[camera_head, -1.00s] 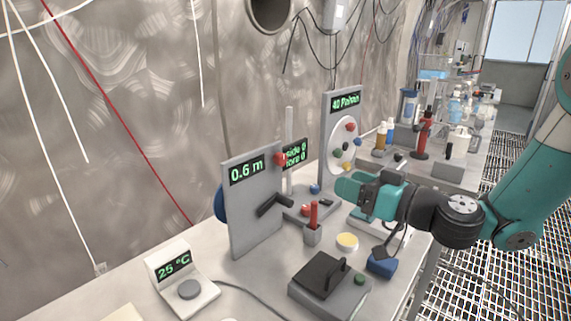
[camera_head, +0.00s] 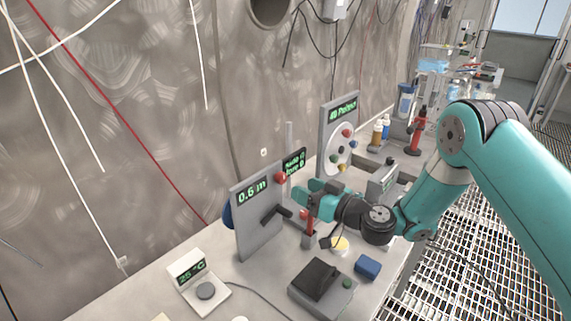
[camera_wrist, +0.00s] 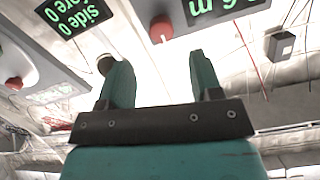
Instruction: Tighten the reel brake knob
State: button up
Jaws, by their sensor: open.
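The grey panel (camera_head: 262,225) reading "0.6 m" stands upright on the bench. A red knob (camera_head: 281,177) sits at its upper right edge; I take it for the reel brake knob. A dark crank handle (camera_head: 270,215) juts from the panel's face, and a blue reel edge (camera_head: 227,212) shows behind. My gripper (camera_head: 306,197) is open and empty, just right of the panel and apart from the knob. In the wrist view the red knob (camera_wrist: 161,29) with a white mark lies beyond my open fingers (camera_wrist: 160,70), roughly centred between them. The panel's display there appears upside down.
A small black display (camera_head: 294,161) and a red-handled tool (camera_head: 309,230) stand close to my gripper. A dial panel (camera_head: 338,130) stands farther back.

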aim_at(284, 179)
jog(key=shift+p+x, duration=2.3)
jog(key=shift+x, duration=1.15)
jog(key=c, duration=0.9)
